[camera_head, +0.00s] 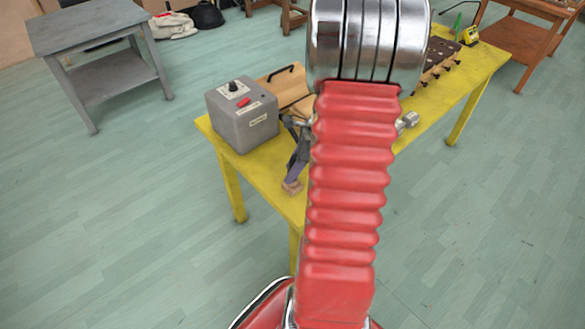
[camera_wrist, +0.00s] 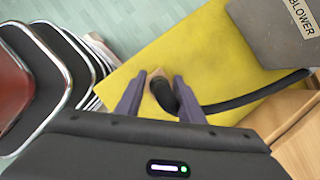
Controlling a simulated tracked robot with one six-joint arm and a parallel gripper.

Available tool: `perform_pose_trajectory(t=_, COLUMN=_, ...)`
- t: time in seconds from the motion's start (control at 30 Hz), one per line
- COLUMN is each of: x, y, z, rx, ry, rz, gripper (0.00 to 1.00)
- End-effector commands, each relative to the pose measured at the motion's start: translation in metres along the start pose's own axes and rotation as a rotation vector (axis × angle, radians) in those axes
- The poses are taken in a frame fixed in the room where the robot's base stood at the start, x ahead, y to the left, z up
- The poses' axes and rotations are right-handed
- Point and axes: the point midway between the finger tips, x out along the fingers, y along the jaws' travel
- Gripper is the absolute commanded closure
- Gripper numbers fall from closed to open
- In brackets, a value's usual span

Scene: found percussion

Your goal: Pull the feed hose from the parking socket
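The black feed hose (camera_wrist: 250,96) shows in the wrist view, running from the right to a bent end near the middle. That end stands at a small wooden block, the parking socket (camera_wrist: 153,75), on the yellow table; how deep it sits is hidden. My gripper (camera_wrist: 158,79) is open, with one grey finger on each side of the hose end. A gap shows between the left finger and the hose; whether the right finger touches it I cannot tell. In the head view my gripper (camera_head: 295,160) is just above the socket block (camera_head: 292,187), and my arm hides much around it.
The grey blower box (camera_head: 241,115) stands on the yellow table (camera_head: 262,167) to the left of my gripper; its label shows in the wrist view (camera_wrist: 285,30). A wooden piece with a black handle (camera_head: 284,84) is behind it. A grey side table (camera_head: 95,45) stands apart.

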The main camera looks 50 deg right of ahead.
Motion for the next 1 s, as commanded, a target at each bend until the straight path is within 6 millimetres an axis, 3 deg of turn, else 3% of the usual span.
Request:
perform_pose_trajectory(t=0.47, x=-0.0003, y=-0.0002, z=-0.0002, rx=0.0, ry=0.0, rz=-0.001, gripper=0.99)
perform_pose_trajectory(t=1.0, x=-0.0082, y=-0.0009, z=0.0031, rx=0.0, ry=0.0, rz=-0.002, gripper=1.0)
